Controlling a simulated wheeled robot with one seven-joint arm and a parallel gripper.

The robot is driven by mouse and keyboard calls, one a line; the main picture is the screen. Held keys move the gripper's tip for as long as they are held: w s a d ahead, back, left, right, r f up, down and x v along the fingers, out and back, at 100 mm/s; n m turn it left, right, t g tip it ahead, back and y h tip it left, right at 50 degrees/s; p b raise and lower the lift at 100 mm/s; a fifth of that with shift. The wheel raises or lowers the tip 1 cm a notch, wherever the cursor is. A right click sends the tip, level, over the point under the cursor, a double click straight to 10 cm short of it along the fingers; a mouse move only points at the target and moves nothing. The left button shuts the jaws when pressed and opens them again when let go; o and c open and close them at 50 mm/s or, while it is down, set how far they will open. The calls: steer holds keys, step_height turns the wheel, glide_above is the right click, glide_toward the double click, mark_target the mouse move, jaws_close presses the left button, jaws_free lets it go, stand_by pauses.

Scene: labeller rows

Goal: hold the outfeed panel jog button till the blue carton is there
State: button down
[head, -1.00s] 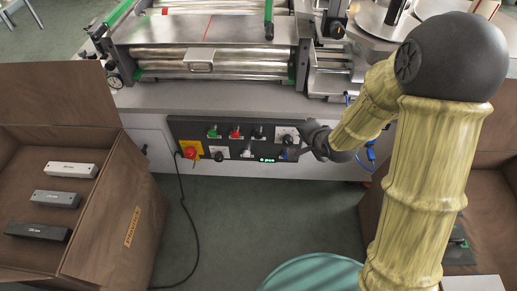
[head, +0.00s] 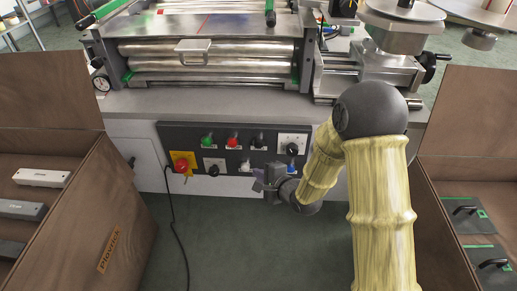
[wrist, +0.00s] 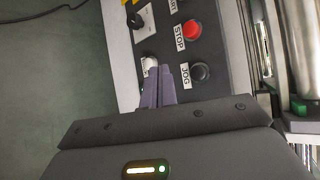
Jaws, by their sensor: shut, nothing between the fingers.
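The dark control panel (head: 225,142) is on the front of the machine. Its black jog button (head: 258,140) is right of the red stop button (head: 232,141); in the wrist view the black button (wrist: 200,71) sits beside a JOG label. My gripper (head: 259,184) is shut and empty in front of the panel's lower edge, below the jog button. In the wrist view the closed fingers (wrist: 166,84) point at the panel, near a white knob (wrist: 150,65) and apart from the jog button. I cannot tell whether they touch anything. No blue carton is in view.
A yellow-backed red emergency button (head: 182,166) is at the panel's left end, with a cable hanging below. Brown boxes stand left (head: 128,215) and right (head: 432,235). Rollers (head: 205,60) lie above the panel. Floor in front is clear.

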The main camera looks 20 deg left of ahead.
mark_target(259, 144)
steer(key=shift+w, duration=0.1)
steer(key=w+a+p, duration=0.1)
steer(key=w+a, duration=0.1)
steer(key=w, duration=0.6)
steer(key=shift+w, duration=0.2)
stand_by(0.6)
steer(key=shift+w+p, duration=0.1)
steer(key=shift+p, duration=0.2)
stand_by(1.2)
steer(key=shift+w+a+p, duration=0.1)
steer(key=shift+w+p, duration=0.2)
steer(key=shift+p, duration=0.05)
